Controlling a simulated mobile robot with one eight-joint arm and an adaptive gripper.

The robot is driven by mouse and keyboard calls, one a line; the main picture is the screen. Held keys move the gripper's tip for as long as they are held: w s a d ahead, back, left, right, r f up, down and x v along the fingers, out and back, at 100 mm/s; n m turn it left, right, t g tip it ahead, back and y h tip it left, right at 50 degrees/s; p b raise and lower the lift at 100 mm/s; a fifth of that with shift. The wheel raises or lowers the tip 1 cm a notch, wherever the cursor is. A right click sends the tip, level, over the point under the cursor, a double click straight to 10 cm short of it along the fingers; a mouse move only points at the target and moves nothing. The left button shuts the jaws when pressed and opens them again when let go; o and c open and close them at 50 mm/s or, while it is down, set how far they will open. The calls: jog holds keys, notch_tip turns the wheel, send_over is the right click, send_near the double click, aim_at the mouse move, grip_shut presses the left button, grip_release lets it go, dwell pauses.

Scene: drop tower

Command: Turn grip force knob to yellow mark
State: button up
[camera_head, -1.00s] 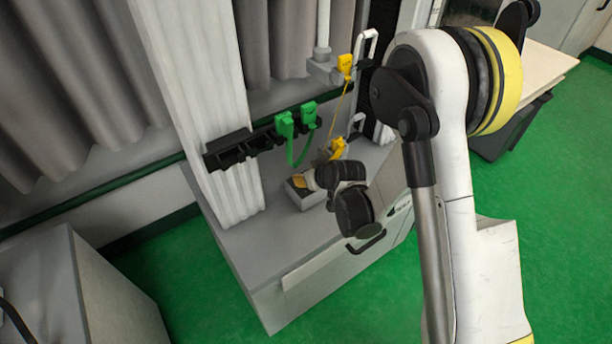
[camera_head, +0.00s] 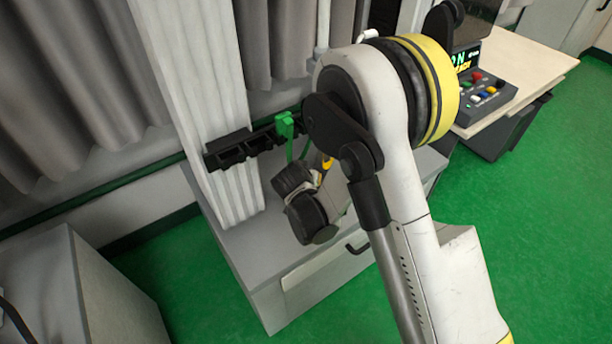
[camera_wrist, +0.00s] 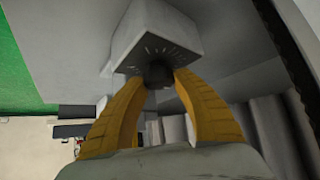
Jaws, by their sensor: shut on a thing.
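In the wrist view, the grip force knob (camera_wrist: 157,72) is a small dark knob on the face of a pale grey box (camera_wrist: 168,28). Light tick marks fan out around it. I cannot make out a yellow mark among them. My gripper (camera_wrist: 164,80) has its two yellow fingers closed on the knob, one on each side. The knob's pointer direction is not clear.
A black rail (camera_head: 232,150) with a green clip (camera_head: 285,125) is fixed by the white column (camera_head: 200,90). It stands over a grey cabinet (camera_head: 262,258). A control panel with coloured buttons (camera_head: 483,95) sits on a table at right. Green floor lies open in front.

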jog(key=shift+s+f, duration=0.1)
dwell(0.3)
jog(key=o, duration=1.2)
jog(key=v, duration=1.2)
